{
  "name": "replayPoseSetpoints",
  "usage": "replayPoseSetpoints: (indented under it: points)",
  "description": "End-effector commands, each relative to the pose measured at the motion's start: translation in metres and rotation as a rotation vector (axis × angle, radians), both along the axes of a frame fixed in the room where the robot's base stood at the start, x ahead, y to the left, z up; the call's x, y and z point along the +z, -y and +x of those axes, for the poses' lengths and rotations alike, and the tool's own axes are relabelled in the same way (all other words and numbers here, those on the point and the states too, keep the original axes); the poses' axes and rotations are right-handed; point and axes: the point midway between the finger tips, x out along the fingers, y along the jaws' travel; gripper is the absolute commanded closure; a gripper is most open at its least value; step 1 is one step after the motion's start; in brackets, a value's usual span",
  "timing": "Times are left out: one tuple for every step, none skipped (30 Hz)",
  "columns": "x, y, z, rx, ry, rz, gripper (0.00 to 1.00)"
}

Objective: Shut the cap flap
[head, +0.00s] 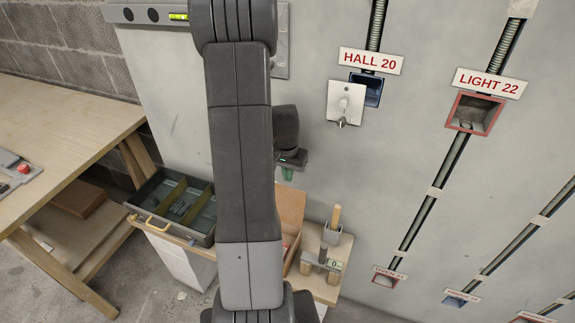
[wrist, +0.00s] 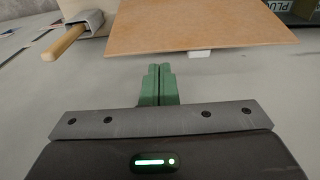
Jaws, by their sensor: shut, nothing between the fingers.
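A brown cardboard-like panel (head: 291,207) stands at an open-topped brown box below the wall, partly hidden behind my arm. In the wrist view this flat brown panel (wrist: 195,35) spans the top, beyond my fingertips, with a small white tab at its near edge. It looks like the flap, but no label on it can be read. My gripper (head: 288,174) is in front of the wall above the box. Its green fingers (wrist: 158,70) are shut together and empty, apart from the panel.
A wooden-handled tool (head: 335,215) sits in a grey holder right of the box. A green compartment tray (head: 170,208) stands left. A white plate (head: 345,102) hangs by the HALL 20 box. A wooden bench (head: 60,130) is far left.

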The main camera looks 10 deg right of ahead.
Motion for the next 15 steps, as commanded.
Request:
replayPoseSetpoints:
  points:
    - [-0.008,0.000,0.000,0.000,-0.004,0.001,1.00]
    - [-0.012,0.001,0.000,0.000,-0.004,0.000,1.00]
    - [-0.016,0.001,0.001,0.000,-0.004,0.000,1.00]
    - [-0.019,0.001,0.001,0.000,-0.004,0.000,1.00]
    - [-0.021,0.001,0.001,0.001,-0.004,0.000,1.00]
    - [-0.023,0.002,0.002,0.001,-0.001,0.000,1.00]
    - [-0.025,0.002,0.002,0.001,-0.001,0.000,1.00]
    - [-0.026,0.002,0.002,0.001,-0.001,0.000,1.00]
    - [-0.027,0.002,0.002,0.001,-0.001,0.000,1.00]
    - [-0.028,0.002,0.002,0.001,-0.001,0.000,1.00]
    - [-0.029,0.002,0.002,0.001,-0.001,0.000,1.00]
    - [-0.029,0.002,0.002,0.001,-0.001,0.000,1.00]
    - [-0.029,0.002,0.002,0.001,-0.001,0.000,1.00]
    - [-0.029,0.002,0.002,0.001,-0.001,0.000,1.00]
    - [-0.029,0.002,0.002,0.001,-0.001,0.000,1.00]
